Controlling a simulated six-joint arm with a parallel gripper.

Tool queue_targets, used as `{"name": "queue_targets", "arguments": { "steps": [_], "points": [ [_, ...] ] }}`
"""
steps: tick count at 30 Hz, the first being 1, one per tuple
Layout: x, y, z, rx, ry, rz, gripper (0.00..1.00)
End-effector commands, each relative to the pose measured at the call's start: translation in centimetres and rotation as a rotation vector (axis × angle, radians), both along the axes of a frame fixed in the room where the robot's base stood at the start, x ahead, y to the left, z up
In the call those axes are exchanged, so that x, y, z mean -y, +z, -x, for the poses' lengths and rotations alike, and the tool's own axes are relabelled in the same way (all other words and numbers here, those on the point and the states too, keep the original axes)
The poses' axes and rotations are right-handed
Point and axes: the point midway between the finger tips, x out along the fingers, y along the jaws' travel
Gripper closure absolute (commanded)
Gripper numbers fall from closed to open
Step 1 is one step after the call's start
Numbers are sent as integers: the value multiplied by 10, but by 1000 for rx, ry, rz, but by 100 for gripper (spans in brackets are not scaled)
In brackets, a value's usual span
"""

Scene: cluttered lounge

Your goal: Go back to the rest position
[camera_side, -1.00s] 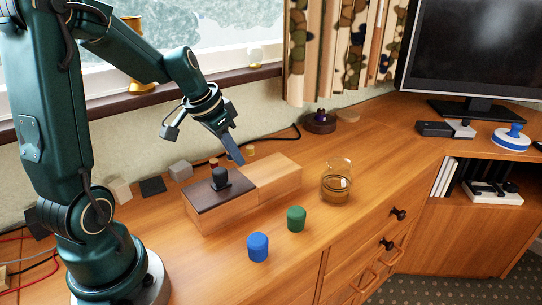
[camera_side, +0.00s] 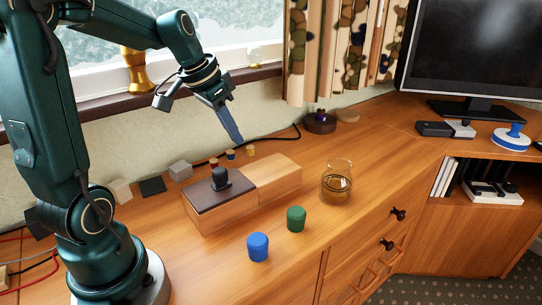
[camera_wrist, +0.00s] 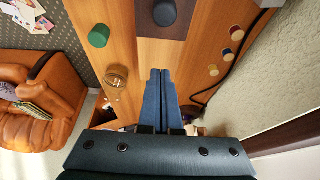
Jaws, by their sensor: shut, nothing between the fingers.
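My gripper (camera_side: 238,141) is shut and empty, held in the air above and behind the wooden box on the counter. In the wrist view its two blue fingers (camera_wrist: 160,72) lie together with nothing between them. The box has a dark panel (camera_side: 227,191) on its left part and a pale wooden part (camera_side: 281,173) on its right. A dark knob-like cylinder (camera_side: 220,179) stands upright on the dark panel. It also shows at the top of the wrist view (camera_wrist: 164,13).
A blue cylinder (camera_side: 258,247), a green cylinder (camera_side: 296,219) and a glass (camera_side: 336,182) stand in front of the box. Small coloured pegs (camera_side: 231,155) and a black cable (camera_side: 284,135) lie behind it. The window sill (camera_side: 110,97) runs along the back.

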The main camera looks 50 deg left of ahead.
Motion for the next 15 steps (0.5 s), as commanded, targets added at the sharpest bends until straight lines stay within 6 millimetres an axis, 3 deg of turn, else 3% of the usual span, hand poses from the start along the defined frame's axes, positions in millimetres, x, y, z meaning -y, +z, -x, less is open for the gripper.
{"name": "queue_targets", "arguments": {
  "steps": [4,8,12,15],
  "points": [
    [11,7,-4,22,-41,-14,100],
    [49,26,2,77,-160,-61,100],
    [99,37,33,121,-249,-88,100],
    [123,34,62,137,-260,-84,100]
  ]
}}
